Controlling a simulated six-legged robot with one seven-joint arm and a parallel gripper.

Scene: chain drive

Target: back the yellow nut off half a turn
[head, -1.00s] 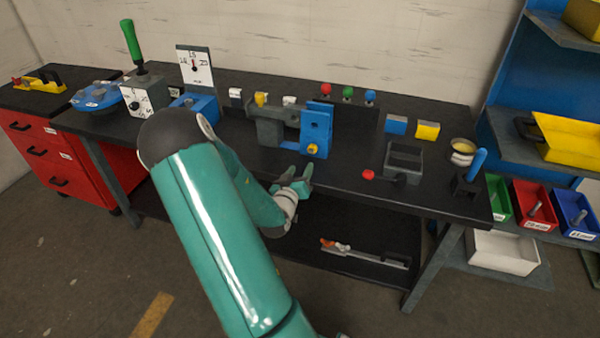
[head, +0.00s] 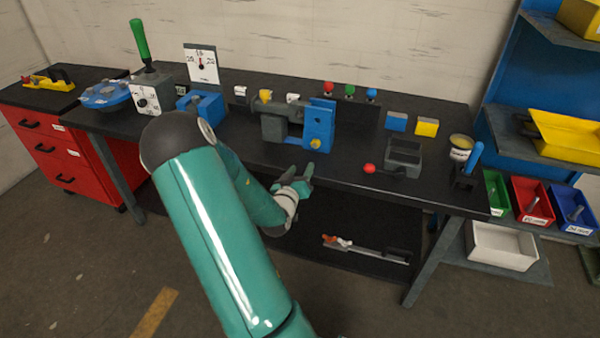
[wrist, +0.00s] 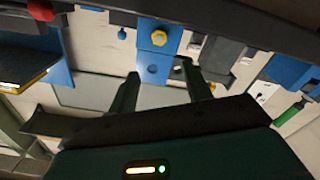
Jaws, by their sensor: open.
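The yellow nut (head: 315,143) sits low on the front face of an upright blue block (head: 320,118) at the middle of the bench. My gripper (head: 297,175) is in front of the bench edge, lower left of the nut, apart from it. In the wrist view its two dark fingers (wrist: 160,88) stand apart with nothing between them. The yellow nut (wrist: 158,38) shows beyond the fingertips on the blue block (wrist: 148,51). A second yellow patch shows close by it; I cannot tell what it is.
A grey vise-like body (head: 276,127) adjoins the blue block on the left. A red-knobbed handle (head: 369,168) and grey box (head: 403,155) stand to the right. A dial (head: 201,65) and green-handled lever (head: 140,42) are at the left. The bench front is clear below the nut.

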